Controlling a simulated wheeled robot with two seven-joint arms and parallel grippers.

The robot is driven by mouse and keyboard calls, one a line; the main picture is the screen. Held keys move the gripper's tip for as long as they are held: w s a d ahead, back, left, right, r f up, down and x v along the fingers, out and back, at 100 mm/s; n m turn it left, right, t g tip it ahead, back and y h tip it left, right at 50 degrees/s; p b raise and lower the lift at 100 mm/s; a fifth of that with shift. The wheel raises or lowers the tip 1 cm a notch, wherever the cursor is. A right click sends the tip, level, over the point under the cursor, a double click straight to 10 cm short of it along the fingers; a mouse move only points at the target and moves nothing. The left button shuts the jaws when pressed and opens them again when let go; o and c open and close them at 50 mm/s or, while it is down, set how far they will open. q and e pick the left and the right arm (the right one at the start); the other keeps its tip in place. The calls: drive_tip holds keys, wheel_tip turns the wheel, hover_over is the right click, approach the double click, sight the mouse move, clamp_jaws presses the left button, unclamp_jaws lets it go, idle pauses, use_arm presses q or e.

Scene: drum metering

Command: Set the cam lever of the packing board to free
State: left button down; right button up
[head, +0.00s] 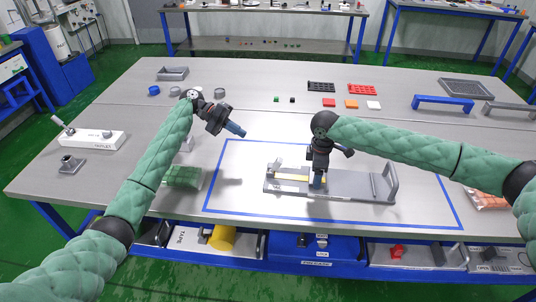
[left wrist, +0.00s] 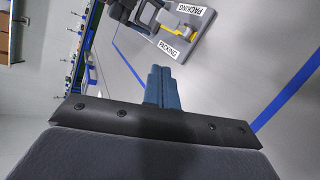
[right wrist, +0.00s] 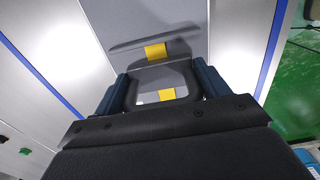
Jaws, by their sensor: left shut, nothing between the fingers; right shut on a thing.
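The packing board (head: 350,188) is a long grey plate inside the blue tape rectangle, with a yellow strip and an upright end bracket at its right. In the left wrist view a grey lever-like part (left wrist: 178,22) sits by yellow at the board's labelled end (left wrist: 197,42); it seems to be the cam lever, but its setting is unclear. My left gripper (head: 238,131) is shut and empty, left of and behind the board, apart from it. My right gripper (head: 318,181) is shut on a dark rounded frame (right wrist: 160,72) over the middle of the board; its fingers flank the frame in the right wrist view.
Red, orange and white blocks (head: 351,104) and a blue handle (head: 443,103) are at the back. Labelled bins (head: 318,262) hang below the front edge.

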sight(276, 166)
use_arm(q)
drive_tip(key=d+f+m, duration=0.1)
drive_tip(key=d, duration=0.1)
drive_tip(key=s+d+f+m, duration=0.1)
drive_tip(key=d, duration=0.2)
drive_tip(key=s+d+f+m, duration=0.1)
drive_tip(key=d, duration=0.2)
drive_tip(key=shift+s+d+f, duration=0.15)
drive_tip(key=shift+s+f, duration=0.05)
drive_tip(key=shift+f, duration=0.05)
drive_tip(key=s+d, duration=0.1)
drive_tip(key=s+f, duration=0.1)
drive_tip(key=shift+s+d, duration=0.3)
drive_tip(key=shift+d, duration=0.05)
drive_tip(key=shift+s+d+f, duration=0.15)
drive_tip(key=shift+s+d, duration=0.15)
drive_tip(key=shift+s, duration=0.3)
